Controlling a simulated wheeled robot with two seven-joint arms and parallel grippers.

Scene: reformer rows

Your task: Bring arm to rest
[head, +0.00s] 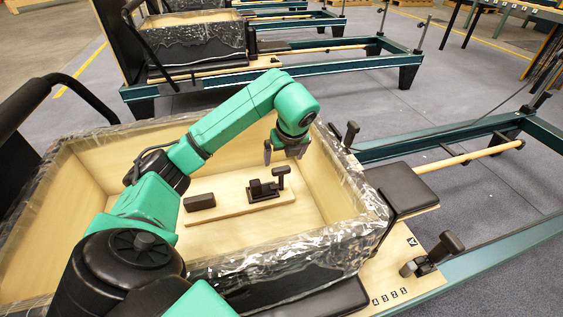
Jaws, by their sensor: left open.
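My left arm reaches in from the lower left over a wooden box wrapped in clear plastic (75,165). My left gripper (283,153) points down and is open, with nothing seen between its fingers. It hangs above the inside of the box, toward its far right side. Below it, apart from it, a black clamp-like part with an upright knob (262,190) sits on a light wooden board (235,208) on the box floor. A black block (199,202) lies on the left of that board. My right gripper does not show.
A teal reformer frame (460,130) runs along the right, with a black pad (402,188) beside the box and a black knobbed part (437,252) on a wooden platform. More reformers (275,70) stand behind. Grey floor (460,85) lies open between the rows.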

